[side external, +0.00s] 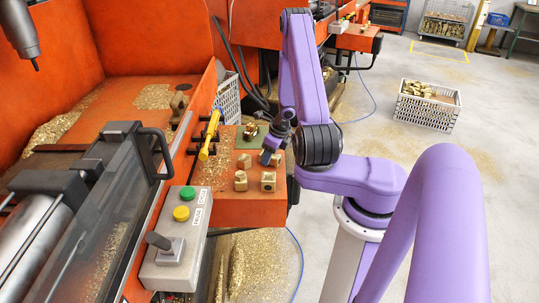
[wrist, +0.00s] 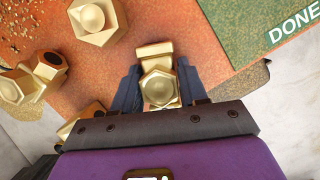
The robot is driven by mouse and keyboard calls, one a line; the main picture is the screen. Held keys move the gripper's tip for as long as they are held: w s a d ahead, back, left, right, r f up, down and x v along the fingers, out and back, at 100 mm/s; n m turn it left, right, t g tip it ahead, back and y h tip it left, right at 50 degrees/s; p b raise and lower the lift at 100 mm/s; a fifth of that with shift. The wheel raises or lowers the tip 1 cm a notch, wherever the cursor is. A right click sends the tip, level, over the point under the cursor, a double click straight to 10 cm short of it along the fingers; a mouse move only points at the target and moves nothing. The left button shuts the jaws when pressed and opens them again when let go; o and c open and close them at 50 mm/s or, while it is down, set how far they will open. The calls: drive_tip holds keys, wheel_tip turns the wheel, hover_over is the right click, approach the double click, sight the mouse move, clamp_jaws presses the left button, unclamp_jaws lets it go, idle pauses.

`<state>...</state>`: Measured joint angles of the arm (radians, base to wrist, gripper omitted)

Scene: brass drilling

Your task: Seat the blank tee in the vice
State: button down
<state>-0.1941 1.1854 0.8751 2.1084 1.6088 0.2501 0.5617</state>
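A brass tee (wrist: 158,88) lies between the two fingers of my gripper (wrist: 160,90) in the wrist view, with a finger close along each side. I cannot tell whether the fingers press on it or only flank it. In the side view my gripper (side external: 270,157) is low over the orange bench, and the tee between its fingers is mostly hidden. Other brass tees stand on the bench in front of it, one (side external: 268,181) near the corner and one (side external: 240,181) to its left. I cannot make out the vice clearly; a small brownish fixture (side external: 180,103) stands inside the orange machine.
A green mat (wrist: 250,28) marked DONE lies beside the tees. A yellow-handled tool (side external: 208,135) and a button box (side external: 178,235) with a lever are at the bench's left. The drill head (side external: 20,32) hangs at upper left. Brass chips litter the bench.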

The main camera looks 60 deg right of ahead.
drive_tip(key=shift+r, duration=3.55)
